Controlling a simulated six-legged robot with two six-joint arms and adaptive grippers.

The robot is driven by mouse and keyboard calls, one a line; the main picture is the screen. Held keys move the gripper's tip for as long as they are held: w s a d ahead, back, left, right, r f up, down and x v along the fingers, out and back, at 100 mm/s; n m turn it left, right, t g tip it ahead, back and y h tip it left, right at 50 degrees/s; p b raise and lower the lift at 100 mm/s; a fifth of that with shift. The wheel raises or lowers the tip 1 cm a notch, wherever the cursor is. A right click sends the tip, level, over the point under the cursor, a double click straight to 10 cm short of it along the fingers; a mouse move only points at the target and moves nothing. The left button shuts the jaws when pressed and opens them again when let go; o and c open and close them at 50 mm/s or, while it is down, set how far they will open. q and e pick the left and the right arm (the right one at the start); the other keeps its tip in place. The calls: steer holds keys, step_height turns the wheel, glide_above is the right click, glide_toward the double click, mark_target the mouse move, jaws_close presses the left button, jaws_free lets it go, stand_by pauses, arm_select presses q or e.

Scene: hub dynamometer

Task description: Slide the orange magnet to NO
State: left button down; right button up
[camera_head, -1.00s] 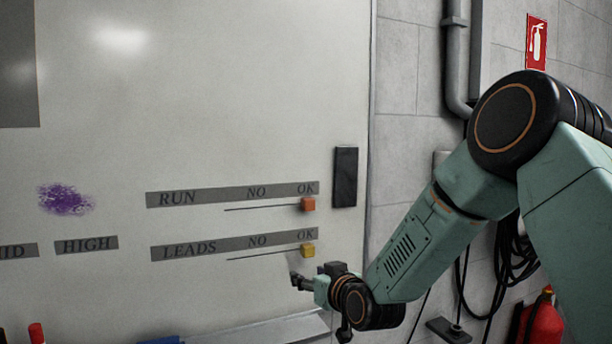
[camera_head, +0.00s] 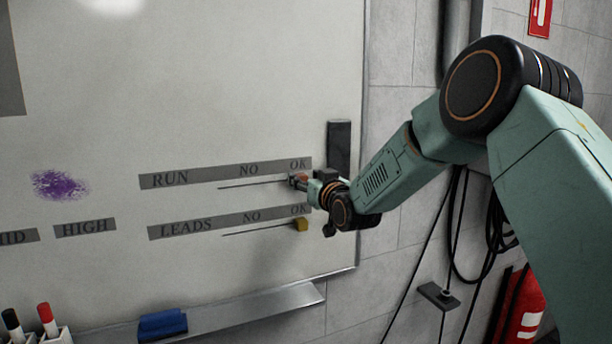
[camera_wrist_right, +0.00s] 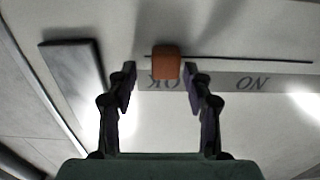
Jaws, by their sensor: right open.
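In the right wrist view my right gripper (camera_wrist_right: 159,78) is open, with one finger on each side of the magnet and clear gaps between. The NO label (camera_head: 249,171) is to the left of OK on the RUN strip (camera_head: 205,177). My left gripper is not in view.
A dark block (camera_head: 339,148) is on the board's right edge. The marker tray (camera_head: 260,303) with a blue eraser (camera_head: 162,325) runs below.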

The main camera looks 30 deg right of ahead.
steer(key=shift+w+a, duration=0.45)
steer(key=shift+a, duration=0.05)
steer(key=shift+c, duration=0.2)
steer(key=shift+s+d, duration=0.1)
steer(key=shift+d, duration=0.3)
steer(key=c, duration=0.4)
steer(key=shift+a+r, duration=0.1)
steer(key=shift+a, duration=0.2)
steer(key=c, duration=0.5)
jaws_close()
steer(key=shift+d, duration=0.15)
